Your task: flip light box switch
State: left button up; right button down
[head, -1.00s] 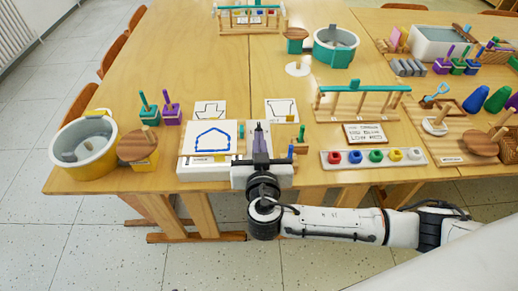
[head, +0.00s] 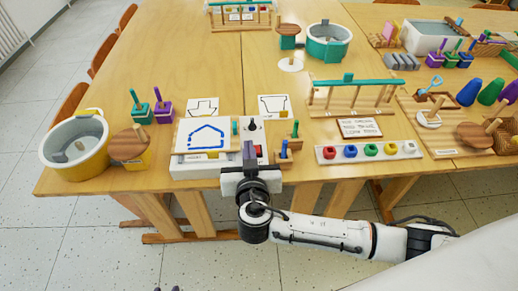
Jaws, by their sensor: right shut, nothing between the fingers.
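The light box (head: 195,168) is a white box near the table's front edge, with a blue house outline on its drawing panel (head: 205,138). Its right-hand strip carries a black knob (head: 251,125) and a red switch (head: 258,150). My right gripper (head: 248,149) reaches in from the front with its fingers shut and empty. The fingertips are over the strip, just left of the red switch in the picture; I cannot tell whether they touch the box. The gripper hides part of the box's front right. My left gripper does not show clearly.
Wooden peg blocks (head: 285,153) stand close to the box's right side. A tray of coloured knobs (head: 368,151) lies further right. A yellow bucket (head: 75,160) and a round wooden stand (head: 128,145) are at left. The table's far left is clear.

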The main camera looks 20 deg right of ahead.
jog(key=r+p, duration=0.2)
jog(key=r, duration=0.1)
jog(key=r+p, duration=0.1)
jog(key=shift+w+r, duration=0.25)
jog(key=shift+r, duration=0.1)
jog(key=b+v, duration=0.1)
jog(key=v, duration=0.8)
jog(key=shift+r+b, duration=0.3)
jog(key=shift+r, duration=0.1)
jog(key=shift+s, duration=0.1)
jog(key=s+d+f+n+g+y, duration=0.2)
jog(key=s+d+f+g, duration=0.35)
jog(key=s, duration=0.45)
jog(key=s+d+f+n+g+y, duration=0.1)
jog(key=s+d+f+n+g, duration=0.1)
jog(key=s+d+f+g, duration=0.6)
jog(key=w+a+f+t+y, duration=0.1)
jog(key=a+f+t+y, duration=0.1)
jog(key=a+f+t, duration=0.5)
notch_tip(320, 180, down, 3)
jog(key=shift+w+f+n+t, duration=0.15)
jog(key=shift+w+n+t, duration=0.15)
jog(key=shift+t, duration=0.15)
